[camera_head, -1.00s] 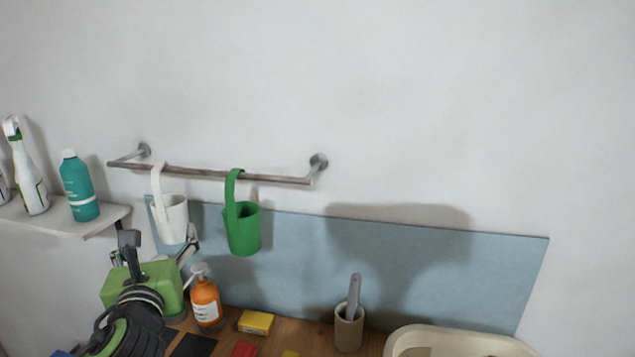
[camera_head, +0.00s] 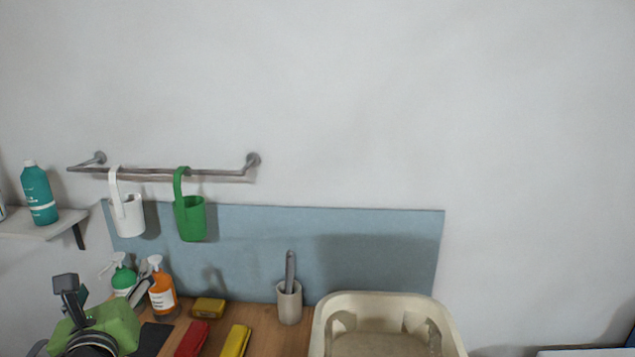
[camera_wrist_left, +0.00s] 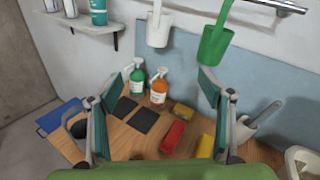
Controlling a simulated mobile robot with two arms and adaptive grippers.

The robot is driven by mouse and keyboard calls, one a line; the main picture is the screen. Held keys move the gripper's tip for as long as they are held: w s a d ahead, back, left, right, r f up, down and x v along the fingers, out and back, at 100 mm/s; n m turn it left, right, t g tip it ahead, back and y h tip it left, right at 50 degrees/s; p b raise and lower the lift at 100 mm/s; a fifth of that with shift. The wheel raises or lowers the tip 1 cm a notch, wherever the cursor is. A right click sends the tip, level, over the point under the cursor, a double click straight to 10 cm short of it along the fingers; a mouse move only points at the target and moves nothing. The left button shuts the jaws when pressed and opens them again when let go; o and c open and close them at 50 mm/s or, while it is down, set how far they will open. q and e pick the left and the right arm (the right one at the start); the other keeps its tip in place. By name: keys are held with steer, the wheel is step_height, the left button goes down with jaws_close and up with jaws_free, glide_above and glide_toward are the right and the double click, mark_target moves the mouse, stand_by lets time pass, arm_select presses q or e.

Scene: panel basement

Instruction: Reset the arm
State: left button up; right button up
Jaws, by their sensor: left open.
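My left arm comes in at the lower left of the head view, its green wrist housing low over the wooden counter (camera_head: 265,343). My left gripper (camera_wrist_left: 157,100) is open in the left wrist view, with its two fingers wide apart and nothing between them. Beyond the fingers stand a green spray bottle (camera_wrist_left: 137,78) and an orange bottle (camera_wrist_left: 159,87). No right gripper shows in either view.
A metal rail (camera_head: 165,172) holds a white cup (camera_head: 128,215) and a green cup (camera_head: 191,219). A shelf (camera_head: 45,225) is at the left. A beige basin (camera_head: 322,325), a holder (camera_head: 289,304), and red (camera_head: 191,339) and yellow (camera_head: 235,341) items are on the counter.

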arm_select(q)
steer(key=s+d+f+n+g+h, duration=0.1)
steer(key=s+d+f+n+g, duration=0.1)
steer(key=s+f+n, duration=0.45)
steer(key=s+d+f+n+g+h, duration=0.1)
steer(key=d+f+n+g+h, duration=0.15)
steer(key=f, duration=0.75)
steer(key=s+d+f+n+g+h, duration=0.1)
steer(key=s+d+f+n+g, duration=0.15)
steer(key=f+n, duration=0.4)
steer(key=s+d+f+n+g+h, duration=0.1)
steer(key=s+d+f+n+g, duration=0.25)
steer(key=s+f+n, duration=0.4)
steer(key=s+d+f+n+g+h, duration=0.2)
steer(key=s+d+f+n, duration=0.25)
steer(key=s, duration=0.55)
step_height(320, 180, down, 29)
steer(key=s+g+b, duration=0.1)
steer(key=s+b, duration=0.1)
steer(key=b, duration=0.1)
steer(key=s+a+f+m+g+b, duration=0.1)
steer(key=s+a+f, duration=0.1)
steer(key=s+f, duration=1.5)
steer(key=shift+a+f+b, duration=0.3)
steer(key=shift+a+f, duration=0.1)
steer(key=shift+f, duration=0.35)
arm_select(e)
steer(key=f, duration=0.4)
steer(key=shift+a+f, duration=0.3)
